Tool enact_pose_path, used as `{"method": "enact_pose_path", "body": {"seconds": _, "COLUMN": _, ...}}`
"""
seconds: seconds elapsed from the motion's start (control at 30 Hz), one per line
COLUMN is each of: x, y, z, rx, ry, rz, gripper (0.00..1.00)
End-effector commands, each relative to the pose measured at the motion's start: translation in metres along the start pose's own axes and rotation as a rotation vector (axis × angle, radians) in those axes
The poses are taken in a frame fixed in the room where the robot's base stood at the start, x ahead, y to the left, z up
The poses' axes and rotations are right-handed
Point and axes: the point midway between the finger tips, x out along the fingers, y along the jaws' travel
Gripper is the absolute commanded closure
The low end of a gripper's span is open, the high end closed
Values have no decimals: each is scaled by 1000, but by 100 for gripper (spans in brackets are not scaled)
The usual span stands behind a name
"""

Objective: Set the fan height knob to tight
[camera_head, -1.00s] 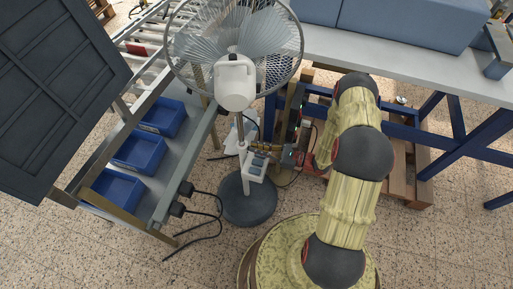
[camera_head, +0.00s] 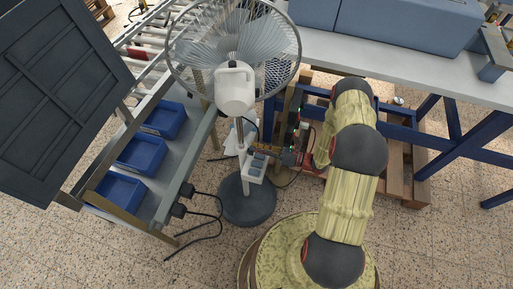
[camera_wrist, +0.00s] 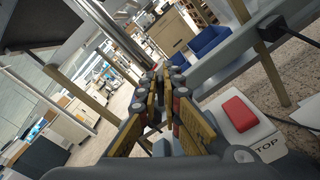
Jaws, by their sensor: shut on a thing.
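The pedestal fan (camera_head: 235,88) stands upright on a round dark base (camera_head: 248,205), left of my arm. Its pole (camera_head: 240,135) runs down behind a white control box (camera_head: 256,166). My gripper (camera_head: 257,149) reaches in from the right at the pole, just above that box. In the wrist view my gripper (camera_wrist: 163,112) has its fingers close together, with dark and yellow pads. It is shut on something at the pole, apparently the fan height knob. The knob is hidden by the fingers, so its turn cannot be read.
A red button (camera_wrist: 239,114) on a white housing, partly lettered "TOP", is close right of my fingers. A grey rack with blue bins (camera_head: 140,153) stands left of the fan. Black cables (camera_head: 205,215) lie nearby. A workbench (camera_head: 390,60) with blue legs is behind.

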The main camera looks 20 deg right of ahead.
Motion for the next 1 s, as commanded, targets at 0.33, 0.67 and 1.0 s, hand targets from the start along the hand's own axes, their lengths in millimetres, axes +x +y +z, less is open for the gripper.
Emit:
{"method": "enact_pose_path", "body": {"seconds": 0.33, "x": 1, "y": -5, "z": 0, "rx": 300, "ry": 1, "rz": 2, "gripper": 100}}
{"method": "enact_pose_path", "body": {"seconds": 0.67, "x": 1, "y": -8, "z": -1, "rx": 483, "ry": 1, "rz": 1, "gripper": 100}}
{"method": "enact_pose_path", "body": {"seconds": 1.0, "x": 1, "y": -9, "z": -1, "rx": 544, "ry": 0, "rz": 2, "gripper": 100}}
